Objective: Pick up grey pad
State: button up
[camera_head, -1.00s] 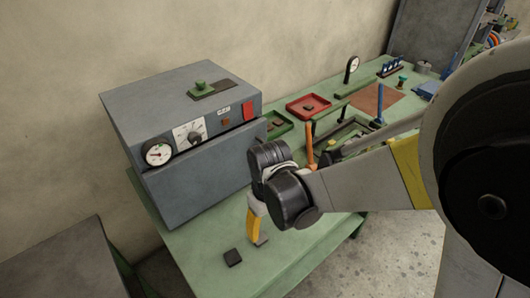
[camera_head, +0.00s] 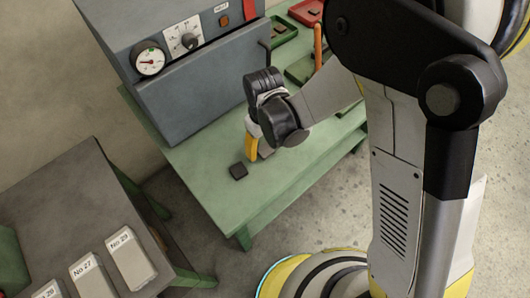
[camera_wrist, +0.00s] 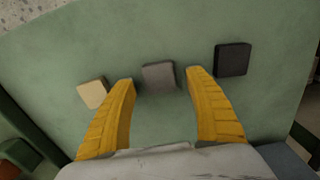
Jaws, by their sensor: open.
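The grey pad (camera_wrist: 158,77) lies flat on the green bench top (camera_wrist: 150,35) in the wrist view, between and slightly beyond the tips of my two yellow fingers. My gripper (camera_wrist: 159,84) is open and empty, one finger to each side of the pad. A near-black pad (camera_wrist: 233,59) lies to the right and a beige pad (camera_wrist: 93,93) to the left, outside the fingers. In the head view my gripper (camera_head: 252,148) points down at the bench, just beyond the near-black pad (camera_head: 238,170). The grey pad is mostly hidden there behind my gripper.
A grey machine (camera_head: 190,85) with a gauge and dial stands on the bench behind my gripper. Green and red trays (camera_head: 306,12) lie further back. A separate dark table (camera_head: 60,190) with numbered boxes (camera_head: 131,258) is at the lower left. The near bench corner is clear.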

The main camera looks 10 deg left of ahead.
aim_at(264, 149)
jog(key=shift+f, duration=0.45)
jog(key=shift+r, duration=0.1)
jog(key=c, duration=1.1)
jog(key=shift+r, duration=0.3)
jog(key=shift+c, duration=0.4)
notch_tip(264, 149, up, 4)
jog(key=shift+f+p, duration=0.1)
jog(key=shift+p, duration=1.1)
jog(key=w+d+r+p, duration=0.3)
jog(key=d+r, duration=0.3)
jog(key=d, duration=0.5)
jog(key=shift+w+r, duration=0.3)
